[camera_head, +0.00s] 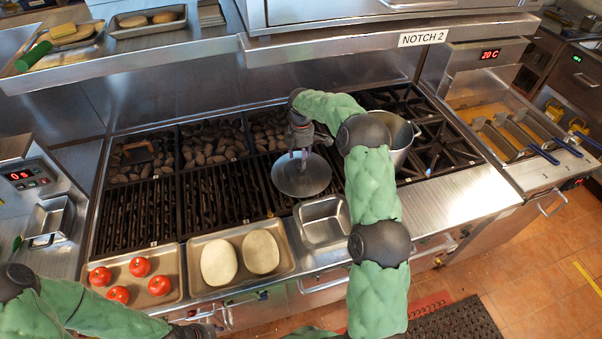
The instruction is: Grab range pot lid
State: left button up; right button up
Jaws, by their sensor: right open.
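The round steel pot lid (290,183) lies on the black grill grates in the middle of the cooktop. My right gripper (302,154) points down over the lid's far half, with its fingers open. The lid's handle is hidden at the fingers, and I cannot tell whether they touch it. A steel pot (402,150) stands on the range to the right, partly behind my green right arm. My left gripper (192,331) is low at the bottom edge, and its finger state does not show clearly.
A tray with tomatoes (177,262), a tray with pale flat rounds (292,266) and an empty steel pan (322,240) line the grill's front. A steel shelf (225,45) overhangs the back. Fryer baskets (520,138) stand right. The front-right steel counter (455,205) is clear.

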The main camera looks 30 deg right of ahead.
aim_at(301, 169)
jog(key=f, duration=0.3)
jog(key=shift+s+a+f, duration=0.2)
jog(key=shift+s+f, duration=0.15)
jog(key=shift+w+f, duration=0.1)
jog(key=shift+f, duration=0.3)
grip_shut()
